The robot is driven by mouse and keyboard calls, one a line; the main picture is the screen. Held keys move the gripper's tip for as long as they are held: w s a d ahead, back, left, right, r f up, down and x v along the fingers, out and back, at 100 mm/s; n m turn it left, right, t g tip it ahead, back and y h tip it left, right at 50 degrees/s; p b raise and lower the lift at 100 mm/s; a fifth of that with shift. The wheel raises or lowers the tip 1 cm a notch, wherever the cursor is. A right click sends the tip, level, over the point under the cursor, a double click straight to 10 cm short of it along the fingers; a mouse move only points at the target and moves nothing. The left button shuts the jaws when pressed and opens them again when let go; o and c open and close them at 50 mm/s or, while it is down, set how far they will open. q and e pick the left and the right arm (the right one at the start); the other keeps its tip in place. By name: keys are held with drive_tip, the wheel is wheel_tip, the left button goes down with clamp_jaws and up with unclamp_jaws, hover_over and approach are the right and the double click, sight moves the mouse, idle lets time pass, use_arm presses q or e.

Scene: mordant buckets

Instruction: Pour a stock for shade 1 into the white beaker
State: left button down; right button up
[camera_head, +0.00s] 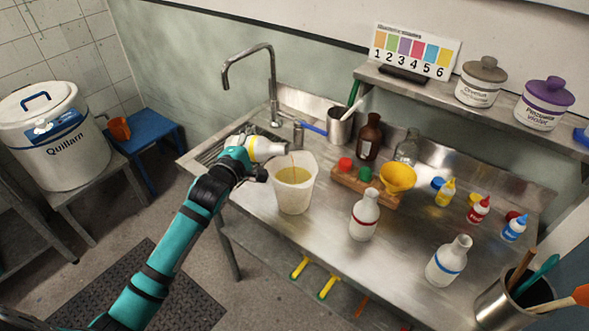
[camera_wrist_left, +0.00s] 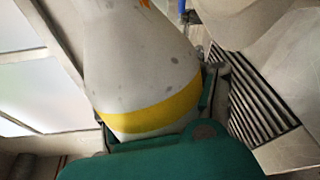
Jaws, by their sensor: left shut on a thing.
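My left gripper (camera_head: 246,153) is shut on a white bottle with a yellow band (camera_head: 266,149). The bottle lies tipped nearly on its side, its mouth to the right over the rim of the white beaker (camera_head: 294,198). A thin orange-yellow streak shows at the mouth, and yellow liquid (camera_head: 293,175) is in the beaker. In the left wrist view the bottle (camera_wrist_left: 140,65) and its yellow band fill the middle, with a bit of orange at its mouth. The shade card (camera_head: 413,52) stands on the shelf; its patch 1 is orange. My right gripper is not in view.
A red-banded bottle (camera_head: 364,216) and a blue-banded bottle (camera_head: 448,262) stand right of the beaker. A wooden rack (camera_head: 352,184) with a yellow funnel (camera_head: 397,178) is behind. The tap (camera_head: 272,85) rises behind my gripper. Small dropper bottles stand at right.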

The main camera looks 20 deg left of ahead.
use_arm(q)
drive_tip(key=n+p, duration=0.3)
drive_tip(key=p, duration=0.1)
drive_tip(key=n+h+p, duration=0.1)
drive_tip(key=n+p, duration=0.1)
drive_tip(key=shift+w+r+n, duration=0.15)
drive_tip(key=shift+r+n, duration=0.15)
drive_tip(key=shift+d+r+n+t+p, duration=0.1)
drive_tip(key=shift+d+n+t+p, duration=0.3)
drive_tip(key=shift+n+p, duration=0.45)
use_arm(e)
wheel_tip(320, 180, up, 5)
use_arm(q)
drive_tip(key=f+n+b, duration=0.2)
drive_tip(key=f+b, duration=0.1)
drive_tip(key=f+n+b, duration=0.2)
drive_tip(key=f+b, duration=0.1)
drive_tip(key=f, duration=0.1)
drive_tip(key=f+n+b, duration=0.3)
drive_tip(key=b, duration=0.1)
drive_tip(key=shift+a+f+h, duration=0.4)
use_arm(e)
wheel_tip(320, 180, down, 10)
use_arm(q)
wheel_tip(320, 180, up, 6)
drive_tip(key=p, duration=0.6)
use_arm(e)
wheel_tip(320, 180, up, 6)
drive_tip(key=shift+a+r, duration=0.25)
